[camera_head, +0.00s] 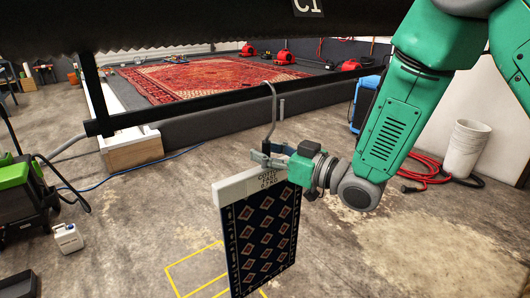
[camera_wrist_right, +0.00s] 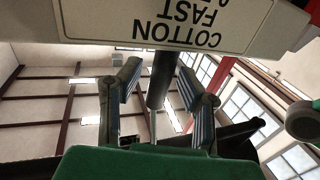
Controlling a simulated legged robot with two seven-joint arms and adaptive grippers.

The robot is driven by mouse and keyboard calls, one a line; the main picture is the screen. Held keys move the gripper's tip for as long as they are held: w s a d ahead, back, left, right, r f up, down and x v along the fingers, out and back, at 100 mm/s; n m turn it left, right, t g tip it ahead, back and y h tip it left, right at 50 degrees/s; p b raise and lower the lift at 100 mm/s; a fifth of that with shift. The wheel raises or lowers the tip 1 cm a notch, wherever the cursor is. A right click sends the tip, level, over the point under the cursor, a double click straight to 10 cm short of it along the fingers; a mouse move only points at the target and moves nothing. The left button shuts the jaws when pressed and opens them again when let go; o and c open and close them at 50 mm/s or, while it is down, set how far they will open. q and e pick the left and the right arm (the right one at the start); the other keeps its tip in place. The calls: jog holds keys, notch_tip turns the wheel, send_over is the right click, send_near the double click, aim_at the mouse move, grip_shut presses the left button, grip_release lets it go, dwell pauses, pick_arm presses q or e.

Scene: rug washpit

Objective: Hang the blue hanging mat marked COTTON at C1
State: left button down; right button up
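The blue hanging mat (camera_head: 262,235), patterned with red and white diamonds, hangs upright below its pale header bar (camera_head: 240,188). In the right wrist view the header bar's label (camera_wrist_right: 170,28) reads COTTON FAST upside down. A grey hook (camera_head: 272,112) rises from the bar, its curved top overlapping a dark rail (camera_head: 190,108); I cannot tell whether it bears on it. The C1 sign (camera_head: 307,6) is at the top. My right gripper (camera_head: 272,156) is at the header bar. Its fingers (camera_wrist_right: 160,90) stand apart around a dark stem, with a gap showing. My left gripper is not in view.
A red rug (camera_head: 200,75) lies on a raised grey platform behind the rail. A green machine (camera_head: 22,190) and white jug (camera_head: 67,238) stand left. A white bin (camera_head: 466,145) and red hose (camera_head: 425,172) are right. Yellow lines (camera_head: 195,265) mark the open floor.

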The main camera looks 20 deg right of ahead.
jog(key=shift+f, duration=0.1)
jog(key=shift+s+d, duration=0.2)
jog(key=v, duration=1.2)
jog(key=s+d+f+m+g+h, duration=0.1)
jog(key=s+f+m+g+h, duration=0.2)
jog(key=f, duration=1)
jog(key=s+d+f+m+g+h, duration=0.1)
jog(key=s+f+m+g+h, duration=0.3)
jog(key=f, duration=0.8)
jog(key=s+f+g+h, duration=0.2)
jog(key=s+f, duration=0.4)
jog(key=s, duration=0.4)
jog(key=s+d+f+g+h, duration=0.1)
jog(key=s+f+g, duration=0.3)
jog(key=s, duration=0.5)
jog(key=shift+s+d+f+g+h, duration=0.3)
jog(key=shift+s+d+f+h, duration=0.15)
jog(key=shift+f, duration=0.45)
